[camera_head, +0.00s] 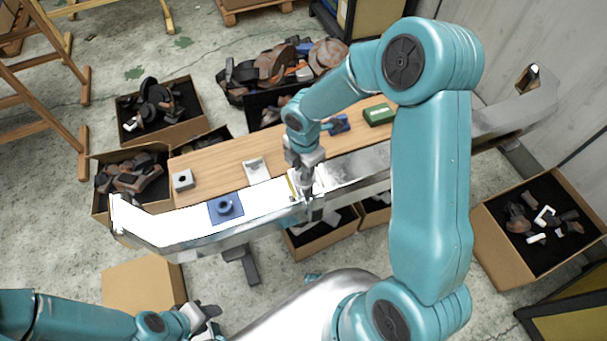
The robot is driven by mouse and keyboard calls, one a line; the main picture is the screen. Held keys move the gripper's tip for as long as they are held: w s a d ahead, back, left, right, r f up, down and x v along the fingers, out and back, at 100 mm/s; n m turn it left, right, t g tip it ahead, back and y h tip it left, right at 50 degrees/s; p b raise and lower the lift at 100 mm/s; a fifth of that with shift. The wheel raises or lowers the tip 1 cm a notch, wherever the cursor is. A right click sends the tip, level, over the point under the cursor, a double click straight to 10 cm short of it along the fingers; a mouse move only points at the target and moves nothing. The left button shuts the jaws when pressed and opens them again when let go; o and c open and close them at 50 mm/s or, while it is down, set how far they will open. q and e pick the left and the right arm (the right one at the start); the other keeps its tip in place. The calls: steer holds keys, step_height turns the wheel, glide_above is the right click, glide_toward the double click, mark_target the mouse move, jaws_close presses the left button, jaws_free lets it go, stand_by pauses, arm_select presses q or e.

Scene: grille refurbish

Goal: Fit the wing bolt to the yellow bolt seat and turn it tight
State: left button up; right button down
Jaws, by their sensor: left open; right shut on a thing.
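The yellow bolt seat (292,186) shows as a thin yellow strip on the silver grille bar, mostly hidden by my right gripper. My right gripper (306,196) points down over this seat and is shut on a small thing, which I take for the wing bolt. The gripper covers the bolt, so I cannot tell whether it sits in the seat or how far it is turned. My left gripper (207,318) is open and empty at the bottom, in front of the bar and well away from it.
A blue seat (226,208) with a round knob lies on the bar to the left. The wooden board (217,158) behind carries a grey block (183,180), a white bracket (256,170) and a green box (378,115). Boxes of dark parts (160,108) stand around on the floor.

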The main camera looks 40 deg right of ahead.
steer(key=shift+s+f, duration=0.2)
steer(key=c, duration=1.1)
jaws_free()
steer(key=shift+o, duration=0.9)
steer(key=shift+w, duration=0.2)
steer(key=shift+s+r, duration=0.1)
steer(key=shift+r, duration=0.05)
steer(key=shift+r+p, duration=0.5)
steer(key=shift+p, duration=0.05)
step_height(320, 180, up, 8)
steer(key=p, duration=0.7)
steer(key=shift+r, duration=0.1)
